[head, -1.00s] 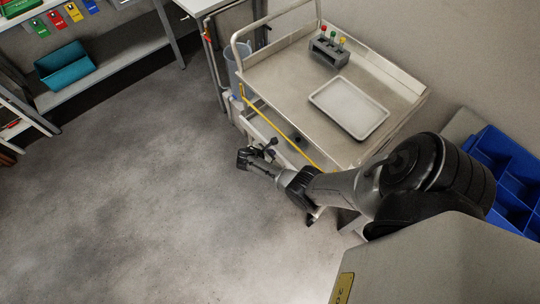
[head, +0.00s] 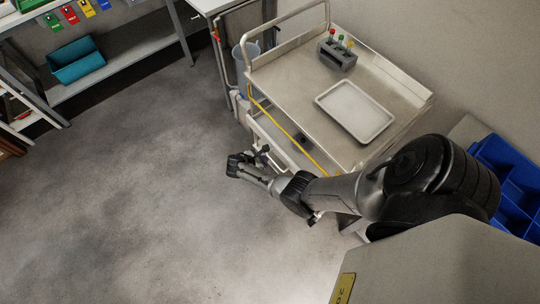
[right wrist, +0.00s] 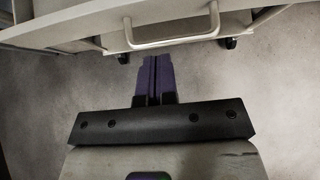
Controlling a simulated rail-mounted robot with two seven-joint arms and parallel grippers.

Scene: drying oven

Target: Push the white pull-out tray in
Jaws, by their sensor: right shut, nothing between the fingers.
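The white pull-out tray (head: 275,136) shows below the yellow-edged top of the trolley in the head view, partly hidden by that top. In the right wrist view its pale front (right wrist: 115,40) and bar handle (right wrist: 170,40) cross the top of the picture. My right gripper (head: 264,153) is at the trolley's near side, its fingers pointing toward the tray. In the right wrist view the fingers (right wrist: 154,62) are together and empty, just below the handle; I cannot tell whether they touch the front. My left gripper is not in view.
The trolley top (head: 290,85) carries a shallow white tray (head: 355,112) and a grey rack (head: 337,54) with coloured-capped tubes. A blue bin (head: 510,180) stands at right. A shelf with a teal bin (head: 75,60) is at far left. The floor left of the trolley is clear.

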